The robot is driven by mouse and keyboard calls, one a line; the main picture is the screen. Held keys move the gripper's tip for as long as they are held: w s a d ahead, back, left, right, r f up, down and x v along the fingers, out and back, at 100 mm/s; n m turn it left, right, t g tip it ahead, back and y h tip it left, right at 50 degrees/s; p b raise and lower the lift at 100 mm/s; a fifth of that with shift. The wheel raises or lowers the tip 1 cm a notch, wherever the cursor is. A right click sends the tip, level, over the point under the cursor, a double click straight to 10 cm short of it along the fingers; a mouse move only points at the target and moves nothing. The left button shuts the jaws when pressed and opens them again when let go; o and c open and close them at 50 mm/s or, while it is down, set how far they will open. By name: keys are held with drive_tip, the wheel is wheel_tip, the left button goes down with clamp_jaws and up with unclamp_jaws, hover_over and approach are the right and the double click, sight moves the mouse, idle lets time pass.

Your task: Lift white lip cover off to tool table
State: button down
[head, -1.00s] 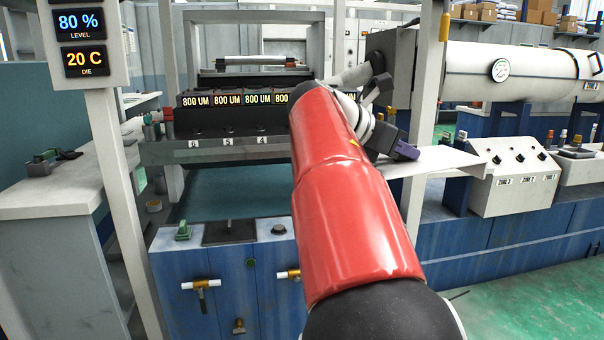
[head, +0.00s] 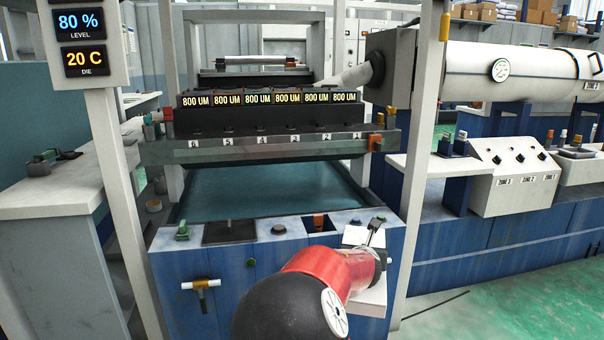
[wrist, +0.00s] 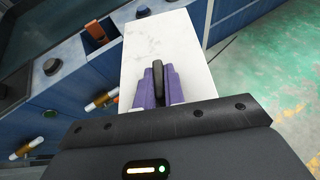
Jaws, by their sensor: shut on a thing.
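The white lip cover (wrist: 155,45) is a flat pale plate with a dark upright handle (wrist: 158,78). In the wrist view my gripper (wrist: 160,85) has its purple fingers shut on either side of that handle. In the head view the cover (head: 369,300) shows partly behind my arm at the front right corner of the blue cabinet, and my gripper there is mostly hidden by my wrist. I cannot tell whether the cover touches the cabinet top. Which surface is the tool table is not clear; a grey bench (head: 45,208) stands at the left.
The blue cabinet (head: 225,275) has knobs and handles on its top and front. The die bar (head: 270,147) with numbered labels lies behind it. A white post (head: 418,200) stands close to the right of the cover. Green floor (head: 500,310) is open at the right.

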drive_tip(key=s+f+n+y, duration=0.2)
drive_tip(key=s+f+y, duration=0.1)
drive_tip(key=f, duration=0.4)
drive_tip(key=shift+s+a+n, duration=0.3)
drive_tip(key=shift+s+a, duration=0.05)
drive_tip(key=shift+s, duration=0.2)
